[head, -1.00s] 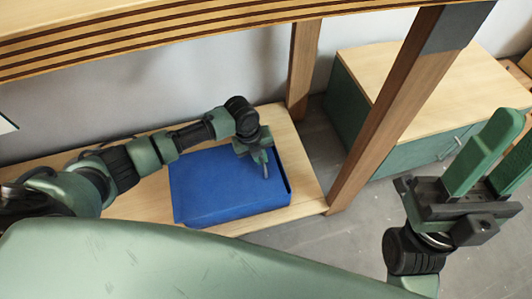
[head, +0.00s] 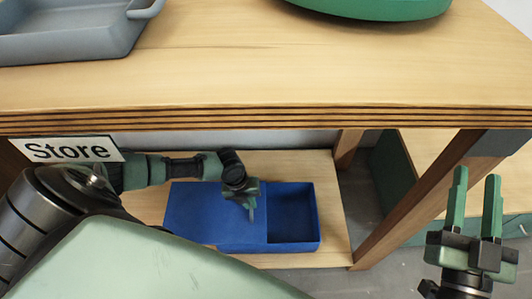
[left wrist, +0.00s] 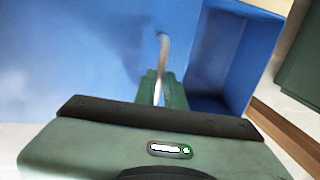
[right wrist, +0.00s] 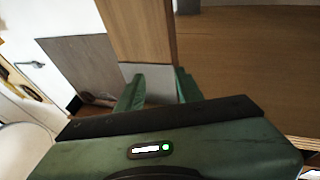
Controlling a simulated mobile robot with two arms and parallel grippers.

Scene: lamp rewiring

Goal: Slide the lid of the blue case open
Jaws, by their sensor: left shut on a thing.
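The blue case (head: 293,243) lies on the low shelf under the table. Its blue lid (head: 200,212) is slid to the left and covers the left part. The right part is uncovered, and its visible inside (head: 293,212) looks empty. My left gripper (head: 252,213) is at the lid's right edge, shut on the lid's handle. In the left wrist view the handle (left wrist: 163,48) is a thin pale bar between the fingers, with the open compartment to its right. My right gripper (head: 477,185) is open and empty, apart from the case at the right.
The wooden tabletop (head: 230,80) hangs above the shelf (head: 335,215), holding a grey tray (head: 75,35) and a green round object (head: 375,8). A table leg (head: 410,205) stands right of the case. A "Store" sign (head: 68,150) is at the left.

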